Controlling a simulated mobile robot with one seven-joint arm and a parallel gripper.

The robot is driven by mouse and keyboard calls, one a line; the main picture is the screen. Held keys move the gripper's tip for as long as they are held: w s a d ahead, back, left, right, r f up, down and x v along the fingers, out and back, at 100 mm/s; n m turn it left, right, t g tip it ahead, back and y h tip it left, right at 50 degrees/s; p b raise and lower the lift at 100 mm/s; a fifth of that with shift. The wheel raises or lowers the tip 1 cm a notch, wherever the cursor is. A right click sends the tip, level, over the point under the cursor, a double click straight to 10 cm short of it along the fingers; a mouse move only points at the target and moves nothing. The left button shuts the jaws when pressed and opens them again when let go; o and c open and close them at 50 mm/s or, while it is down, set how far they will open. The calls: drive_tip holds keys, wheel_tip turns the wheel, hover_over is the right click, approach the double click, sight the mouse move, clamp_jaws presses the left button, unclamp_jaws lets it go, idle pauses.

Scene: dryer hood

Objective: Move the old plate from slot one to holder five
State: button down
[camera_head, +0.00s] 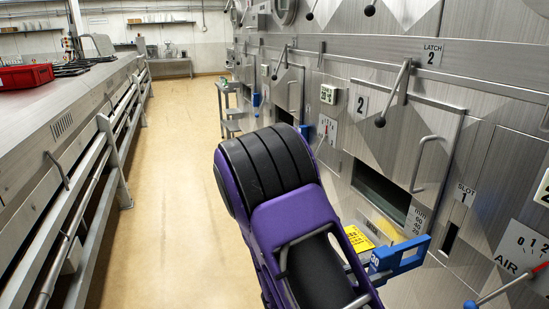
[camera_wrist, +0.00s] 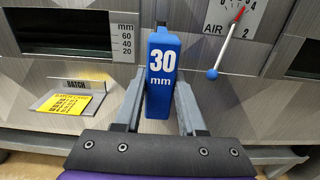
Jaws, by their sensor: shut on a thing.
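My gripper (camera_wrist: 160,98) is shut on a blue piece marked 30 mm (camera_wrist: 161,75), with one finger on each side of it. In the head view the blue piece (camera_head: 408,255) has a frame-like shape and juts out in front of the machine wall, pointing toward slot one. Slot one (camera_head: 450,239) is a narrow dark opening below the label SLOT 1. I cannot tell whether the piece's far end is inside the slot. In the wrist view the piece hides what lies behind it. No holder marked five can be made out.
Hatch 2 (camera_head: 381,191) is partly open beside slot one. A yellow batch card (camera_wrist: 70,112) sits in a ledge at left. The air lever (camera_wrist: 226,50) with a blue knob stands at right. A long steel counter (camera_head: 62,128) runs along the left; the floor (camera_head: 180,190) between is clear.

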drive_tip(key=shift+v, duration=2.95)
